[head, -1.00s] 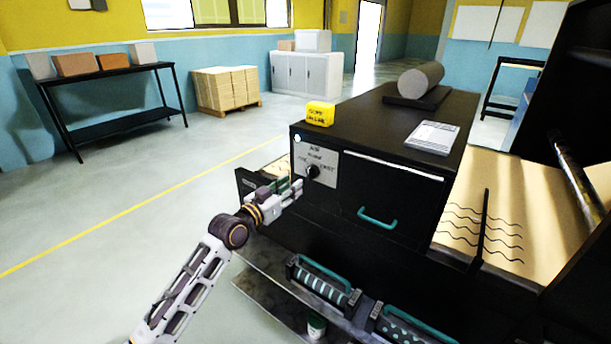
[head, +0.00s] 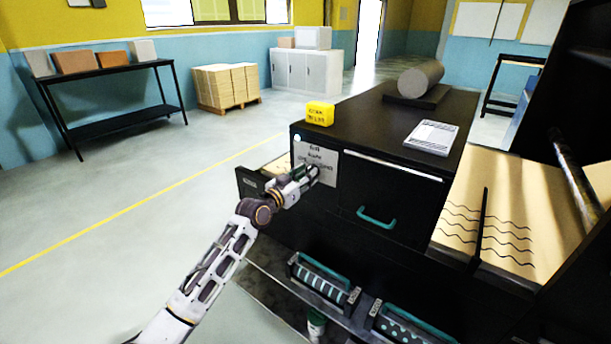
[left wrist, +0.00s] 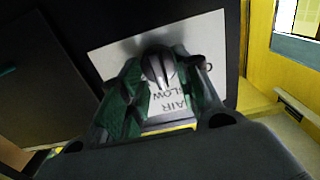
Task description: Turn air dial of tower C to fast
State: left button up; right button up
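The air dial (left wrist: 157,68) is a dark round knob on a white label plate (head: 330,177), on the front of the black cabinet (head: 385,115). In the left wrist view the plate carries upside-down lettering, with AIR and SLOW partly readable. My left gripper (head: 313,173) is at the plate and hides the dial in the head view. In the left wrist view its green-padded fingers (left wrist: 158,80) stand apart on either side of the knob. I cannot tell whether they touch it. The dial's exact setting is unclear. My right gripper is not in view.
A yellow block (head: 320,113), a paper pad (head: 431,137) and a grey roll (head: 420,79) lie on the cabinet. A teal drawer handle (head: 377,218) sticks out right of the plate. An open drawer (head: 262,180) lies to its left.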

pick_arm(q)
jog(key=shift+w, duration=0.1)
jog(key=shift+c, duration=0.5)
grip_shut()
jog(key=shift+m, duration=0.4)
jog(key=m, duration=0.5)
jog(key=m+b, duration=0.1)
jog(key=m, duration=0.5)
jog(key=shift+d+f, duration=0.1)
jog(key=shift+d, duration=0.1)
